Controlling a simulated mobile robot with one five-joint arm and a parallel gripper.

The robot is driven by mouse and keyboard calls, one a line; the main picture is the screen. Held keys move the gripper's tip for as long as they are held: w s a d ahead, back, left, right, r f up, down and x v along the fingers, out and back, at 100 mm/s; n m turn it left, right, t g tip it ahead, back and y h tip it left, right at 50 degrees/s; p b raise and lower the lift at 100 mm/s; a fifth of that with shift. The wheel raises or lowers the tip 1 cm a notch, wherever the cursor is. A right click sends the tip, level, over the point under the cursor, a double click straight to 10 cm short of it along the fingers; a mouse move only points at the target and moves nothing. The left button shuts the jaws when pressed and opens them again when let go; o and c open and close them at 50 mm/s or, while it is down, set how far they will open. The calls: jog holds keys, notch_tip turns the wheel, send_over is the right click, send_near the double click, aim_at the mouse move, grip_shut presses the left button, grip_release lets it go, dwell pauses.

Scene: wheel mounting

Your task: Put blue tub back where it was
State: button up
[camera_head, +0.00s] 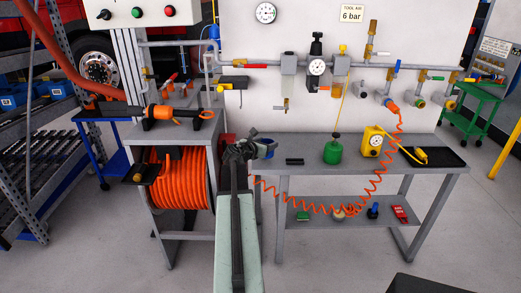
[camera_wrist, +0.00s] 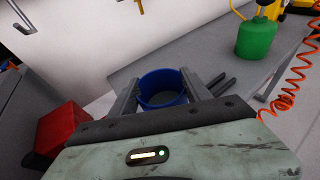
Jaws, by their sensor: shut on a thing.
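The blue tub (camera_wrist: 163,85) is round and open at the top, and my gripper (camera_wrist: 163,92) is shut on it, one finger on each side, in the wrist view. In the head view my gripper (camera_head: 258,150) is at the left end of the grey workbench (camera_head: 375,157), with the tub (camera_head: 267,149) partly hidden behind it. The tub looks upright. Whether it touches the bench top or is held above it, I cannot tell.
A yellow gauge unit (camera_head: 373,141) is farther right. A coiled orange hose (camera_head: 345,208) hangs before the bench. A red box (camera_wrist: 62,130) is at left in the wrist view.

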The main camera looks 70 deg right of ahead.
jog(key=shift+w+d, duration=0.15)
jog(key=shift+d, duration=0.1)
jog(key=f+b, duration=0.4)
jog(key=shift+d, duration=0.35)
jog(key=shift+w+a+r, duration=0.15)
jog(key=shift+w+r, duration=0.05)
jog(key=shift+w, duration=0.1)
jog(key=shift+f, duration=0.15)
jog(key=o, duration=1.6)
jog(key=shift+c, duration=0.2)
jog(key=shift+r+p, duration=0.25)
jog(key=shift+p, duration=0.05)
jog(key=p+v, duration=0.3)
jog(key=v, duration=0.9)
